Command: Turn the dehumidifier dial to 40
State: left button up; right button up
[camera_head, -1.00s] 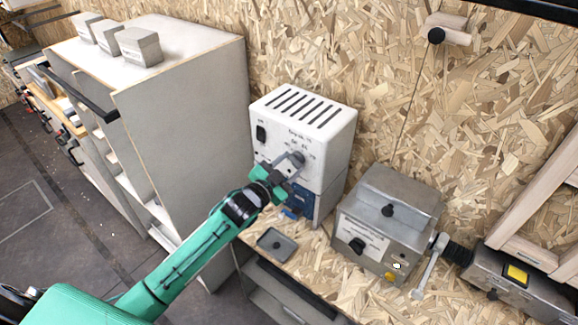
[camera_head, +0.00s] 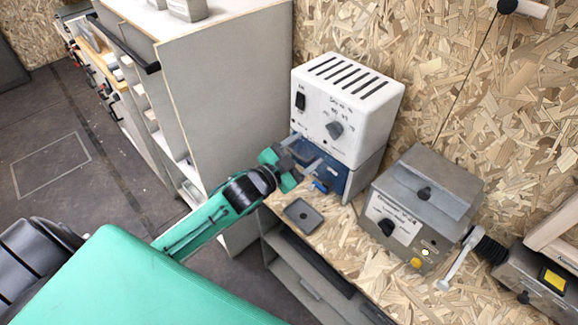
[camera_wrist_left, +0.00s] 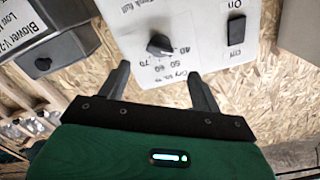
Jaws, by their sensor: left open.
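The white dehumidifier (camera_head: 365,107) stands at the back of the bench against the chipboard wall. Its dark round dial (camera_head: 334,129) is on the front, below a row of printed numbers; it also shows in the left wrist view (camera_wrist_left: 160,45), upside down, with 40 to 70 beside it. I cannot tell surely which number its pointer meets. My left gripper (camera_head: 303,156) is open and empty, below and in front of the dial. In the left wrist view its fingers (camera_wrist_left: 158,72) stand apart, short of the dial and not touching it. My right gripper is not in view.
A black switch (camera_head: 300,101) is left of the dial. A blue box (camera_head: 333,172) sits beneath the dehumidifier. A grey metal box (camera_head: 425,205) with a knob stands to the right. A small dark tray (camera_head: 303,214) lies on the bench. A tall grey cabinet (camera_head: 225,95) stands left.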

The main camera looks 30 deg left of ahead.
pick_arm(q)
jog(key=b+v, duration=0.1)
jog(key=v, duration=0.4)
jog(key=shift+s+a, duration=0.1)
jog(key=shift+s, duration=0.1)
dwell(0.3)
